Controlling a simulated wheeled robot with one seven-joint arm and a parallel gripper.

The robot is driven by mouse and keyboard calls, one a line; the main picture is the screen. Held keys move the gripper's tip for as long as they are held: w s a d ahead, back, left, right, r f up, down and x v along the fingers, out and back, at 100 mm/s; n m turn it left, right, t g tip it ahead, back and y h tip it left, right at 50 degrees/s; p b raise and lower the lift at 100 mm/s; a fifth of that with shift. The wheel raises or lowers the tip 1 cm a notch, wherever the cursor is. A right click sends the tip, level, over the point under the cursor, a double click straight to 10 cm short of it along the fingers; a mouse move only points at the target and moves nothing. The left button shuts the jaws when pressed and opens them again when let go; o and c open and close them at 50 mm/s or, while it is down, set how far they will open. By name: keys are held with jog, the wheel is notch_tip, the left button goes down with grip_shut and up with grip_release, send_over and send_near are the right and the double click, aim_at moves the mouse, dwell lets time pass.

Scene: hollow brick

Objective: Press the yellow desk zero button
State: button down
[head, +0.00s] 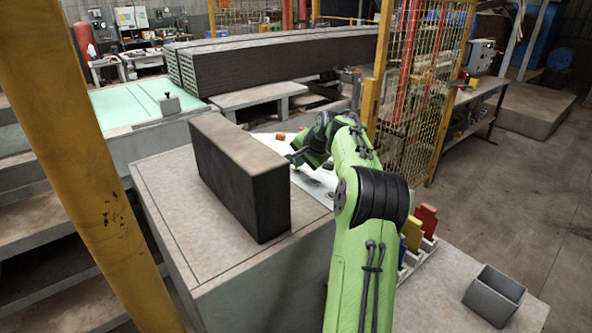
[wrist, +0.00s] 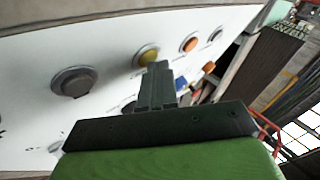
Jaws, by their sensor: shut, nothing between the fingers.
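The yellow button (wrist: 148,56) sits in a dark ring on a white panel (wrist: 105,45) in the wrist view. My gripper (wrist: 158,68) is shut and empty, its fingertips just in front of the yellow button's lower right edge. I cannot tell whether they touch it. In the head view my gripper (head: 294,158) is over the white desk panel (head: 318,187), beside the big dark brick. The yellow button cannot be made out there.
A dark button (wrist: 73,83), orange buttons (wrist: 190,44) and a blue one (wrist: 181,83) are near the yellow one. A large dark brick (head: 240,175) stands left of my gripper. A yellow post (head: 85,165) and a mesh fence (head: 418,80) stand nearby.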

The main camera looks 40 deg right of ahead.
aim_at(304, 172)
dwell(0.4)
jog(key=shift+d+r+p, duration=0.25)
jog(key=shift+r+p, duration=0.45)
jog(key=shift+p, duration=0.4)
jog(key=r+p, duration=0.2)
jog(key=p, duration=0.1)
jog(key=d+r+p, duration=0.1)
jog(key=r+p, duration=0.2)
jog(key=shift+d, duration=0.2)
jog(key=shift+f, duration=0.1)
